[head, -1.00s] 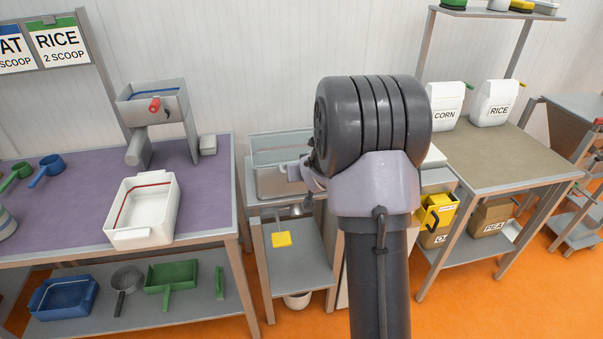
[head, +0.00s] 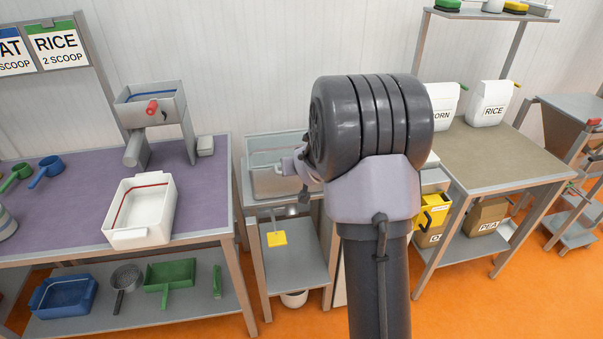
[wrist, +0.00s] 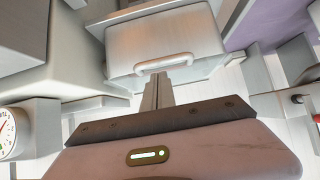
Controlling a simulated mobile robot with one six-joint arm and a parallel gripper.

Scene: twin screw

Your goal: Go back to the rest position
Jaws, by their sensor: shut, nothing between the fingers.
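My gripper (wrist: 157,95) shows in the wrist view with its two narrow fingers together and nothing between them. Its fingertips point toward a pale box-like unit (wrist: 190,38) with a curved handle (wrist: 165,64); whether they touch it I cannot tell. In the head view my raised arm fills the middle, and its thick dark joint hides most of the gripper. Only a small grey part of the wrist end shows to the left of that joint, in front of the metal basin (head: 268,184) on the middle stand.
The purple-topped table (head: 75,205) at left holds a white tray (head: 128,236), a metal hopper (head: 168,118) and scoops. The brown-topped table (head: 483,165) at right bears white CORN and RICE containers. A dial (wrist: 8,135) shows at left in the wrist view. Orange floor lies between the tables.

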